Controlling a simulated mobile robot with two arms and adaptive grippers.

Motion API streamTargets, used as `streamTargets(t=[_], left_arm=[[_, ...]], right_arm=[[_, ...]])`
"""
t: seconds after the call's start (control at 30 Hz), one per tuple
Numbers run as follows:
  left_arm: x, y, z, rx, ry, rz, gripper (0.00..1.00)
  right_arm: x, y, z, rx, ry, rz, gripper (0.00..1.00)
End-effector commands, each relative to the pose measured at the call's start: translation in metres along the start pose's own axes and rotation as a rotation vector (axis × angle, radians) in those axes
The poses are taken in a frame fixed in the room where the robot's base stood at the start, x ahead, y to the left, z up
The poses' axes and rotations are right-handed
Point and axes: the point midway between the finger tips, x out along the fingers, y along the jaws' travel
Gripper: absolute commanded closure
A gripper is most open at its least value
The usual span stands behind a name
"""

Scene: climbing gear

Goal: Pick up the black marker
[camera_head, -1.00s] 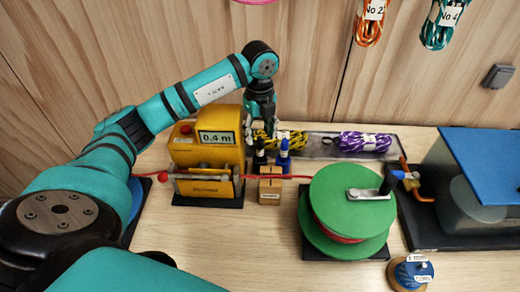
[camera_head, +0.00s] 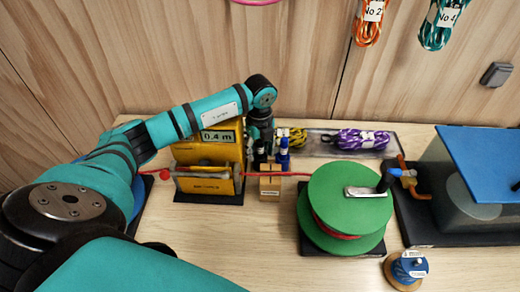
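The black marker (camera_head: 260,158) stands upright in a small wooden block holder (camera_head: 270,187), left of the blue marker (camera_head: 284,153). Only the lower part of the black marker shows. My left gripper (camera_head: 263,139) points down right at the black marker's top and hides it. The fingers are dark and small here, so I cannot tell whether they are open or closed on the marker. My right gripper is not in view.
A yellow length meter (camera_head: 208,186) stands close on the left, with a red rope running to a green reel (camera_head: 350,197). A tray (camera_head: 317,147) with yellow and purple rope bundles (camera_head: 362,139) lies behind. The front middle of the table is clear.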

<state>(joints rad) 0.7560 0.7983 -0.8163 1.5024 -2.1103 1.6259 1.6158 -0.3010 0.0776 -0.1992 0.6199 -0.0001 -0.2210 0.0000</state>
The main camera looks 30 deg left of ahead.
Motion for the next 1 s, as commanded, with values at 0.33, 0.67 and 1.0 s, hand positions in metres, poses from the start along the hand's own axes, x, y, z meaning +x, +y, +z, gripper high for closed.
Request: streamTargets(t=[0.33,0.67,1.0], left_arm=[[-0.001,0.000,0.000,0.000,0.000,0.000,1.00],[-0.001,0.000,0.000,0.000,0.000,0.000,1.00],[-0.023,-0.001,0.001,0.001,-0.002,-0.003,1.00]], right_arm=[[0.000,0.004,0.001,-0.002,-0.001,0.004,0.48],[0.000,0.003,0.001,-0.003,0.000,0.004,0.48],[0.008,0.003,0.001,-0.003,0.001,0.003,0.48]])
